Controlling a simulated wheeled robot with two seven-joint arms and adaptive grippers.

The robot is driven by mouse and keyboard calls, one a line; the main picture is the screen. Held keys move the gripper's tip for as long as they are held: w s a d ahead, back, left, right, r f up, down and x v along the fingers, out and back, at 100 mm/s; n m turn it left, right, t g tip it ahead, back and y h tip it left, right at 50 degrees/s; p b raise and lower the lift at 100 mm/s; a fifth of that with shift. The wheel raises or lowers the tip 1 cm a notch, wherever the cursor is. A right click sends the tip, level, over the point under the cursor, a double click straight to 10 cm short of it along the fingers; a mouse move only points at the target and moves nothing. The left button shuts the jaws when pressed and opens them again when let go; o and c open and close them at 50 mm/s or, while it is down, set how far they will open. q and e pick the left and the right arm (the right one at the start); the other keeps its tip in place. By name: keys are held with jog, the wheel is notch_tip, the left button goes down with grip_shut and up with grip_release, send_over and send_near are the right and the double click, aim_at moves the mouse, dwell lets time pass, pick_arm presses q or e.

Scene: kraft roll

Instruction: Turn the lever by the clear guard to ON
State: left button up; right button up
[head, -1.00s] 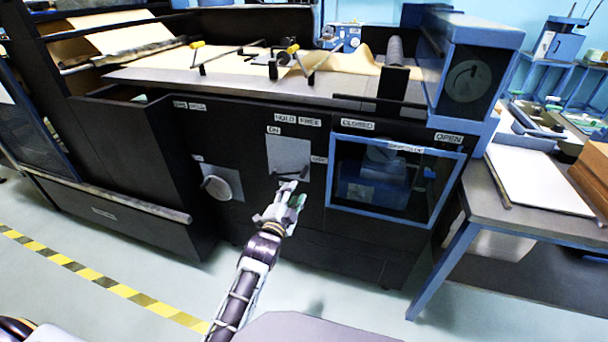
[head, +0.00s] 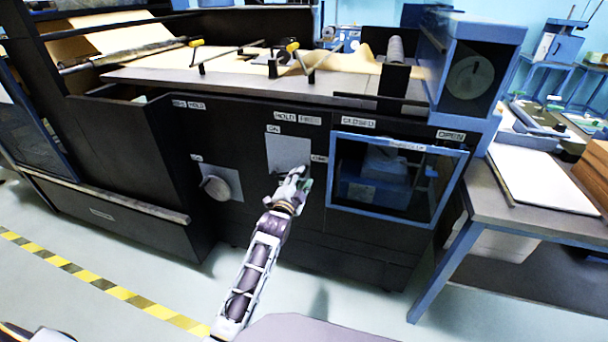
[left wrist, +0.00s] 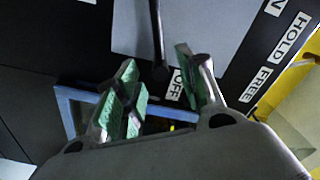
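The lever (left wrist: 157,40) is a dark bar with a round end, lying across a light grey plate (head: 287,150). Its round end is close to the OFF label (left wrist: 174,86); my gripper hides it in the head view. The ON label (head: 273,129) is above the plate. The clear guard (head: 349,207), a blue-framed window, is right of the plate. My left gripper (left wrist: 158,66) is open, its green-padded fingers on either side of the lever's end in the wrist picture; I cannot tell if they touch it.
A second grey plate with a round knob (head: 215,188) is to the left on the dark panel. HOLD and FREE labels (head: 297,118) are above. A side table (head: 490,205) stands to the right. The floor in front is clear.

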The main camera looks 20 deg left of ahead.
aim_at(304, 173)
pick_arm(q)
jog(key=shift+w+b, duration=0.35)
jog(key=shift+w, duration=1)
jog(key=shift+w+d, duration=0.1)
jog(key=shift+w, duration=0.6)
pick_arm(e)
jog(key=shift+s+a+r, duration=0.15)
jog(key=shift+r, duration=0.5)
jog(key=shift+s, duration=0.1)
pick_arm(q)
jog(key=c, duration=0.7)
grip_shut()
pick_arm(e)
jog(key=shift+w+r+t, duration=0.2)
jog(key=shift+w+t, duration=0.1)
jog(key=shift+w, duration=0.2)
